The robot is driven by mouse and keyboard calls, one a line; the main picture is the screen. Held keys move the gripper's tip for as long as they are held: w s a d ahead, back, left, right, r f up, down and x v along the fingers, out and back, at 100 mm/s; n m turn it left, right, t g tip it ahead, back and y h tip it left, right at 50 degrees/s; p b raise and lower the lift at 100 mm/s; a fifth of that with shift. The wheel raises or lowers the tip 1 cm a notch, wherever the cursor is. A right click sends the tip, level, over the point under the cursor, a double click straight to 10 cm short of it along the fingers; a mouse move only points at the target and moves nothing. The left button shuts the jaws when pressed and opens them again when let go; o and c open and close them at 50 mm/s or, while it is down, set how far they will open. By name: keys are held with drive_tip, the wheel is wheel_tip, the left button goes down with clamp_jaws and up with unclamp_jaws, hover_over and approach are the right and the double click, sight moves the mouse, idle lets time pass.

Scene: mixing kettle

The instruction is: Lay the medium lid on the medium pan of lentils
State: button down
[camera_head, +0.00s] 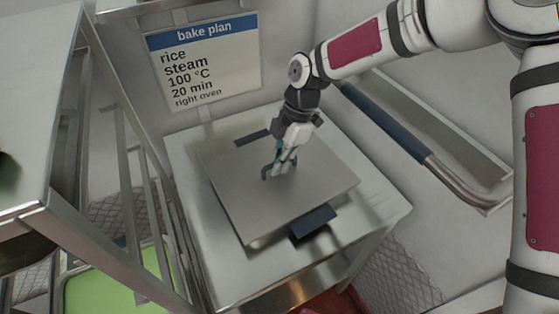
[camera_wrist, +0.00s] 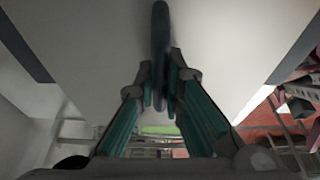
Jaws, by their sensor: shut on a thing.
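In the head view a flat grey rectangular lid (camera_head: 235,205) lies level over a pan on the steel stand. Dark blue pan handles (camera_head: 314,222) stick out from under it at front and back. The pan's body and the lentils are hidden under the lid. My gripper (camera_head: 277,170) is over the lid's middle, shut on its dark loop handle (camera_head: 265,172). In the wrist view the fingers (camera_wrist: 161,98) close on the handle (camera_wrist: 160,40), and the pale lid (camera_wrist: 230,40) fills the upper part. I cannot tell whether the lid fully touches the pan's rim.
A steel stand (camera_head: 385,215) bears the pan. A bake plan sign (camera_head: 205,65) hangs on the wall behind. A rail with a blue grip (camera_head: 385,122) runs at the right. A steel rack (camera_head: 42,205) stands at the left, with a green surface (camera_head: 100,293) low down.

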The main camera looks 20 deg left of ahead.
drive_tip(key=c, duration=1.1)
unclamp_jaws()
drive_tip(key=shift+r, duration=0.1)
drive_tip(key=shift+v, duration=3.4)
